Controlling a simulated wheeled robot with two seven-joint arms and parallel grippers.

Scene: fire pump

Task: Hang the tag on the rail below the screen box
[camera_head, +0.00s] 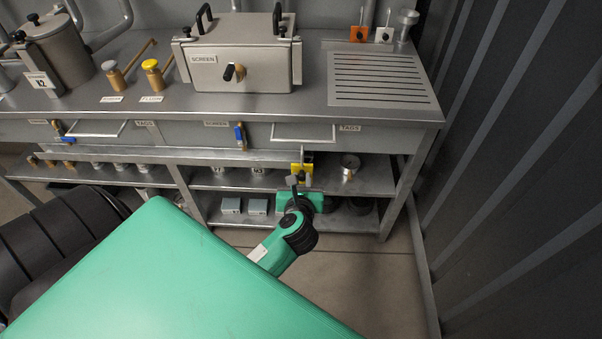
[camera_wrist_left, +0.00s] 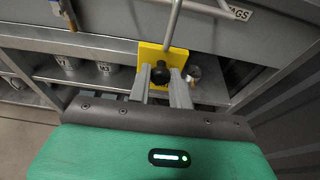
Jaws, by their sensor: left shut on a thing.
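The yellow tag (camera_head: 296,167) has a black knob on its face and shows large in the left wrist view (camera_wrist_left: 151,54), with a grey rod rising from it. My left gripper (camera_head: 300,182) is shut on the tag's black knob, in front of the bench and below the right drawer handle. The fingers show at the knob in the left wrist view (camera_wrist_left: 161,82). The grey screen box (camera_head: 240,57), labelled SCREEN, stands on the bench top, left of and above the tag. My right gripper is not in view.
The right drawer handle (camera_head: 303,132) and a blue-handled valve (camera_head: 240,135) stick out at the bench front. The lower shelf (camera_head: 375,178) holds a gauge and cups. A ribbed wall (camera_head: 510,170) bounds the right.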

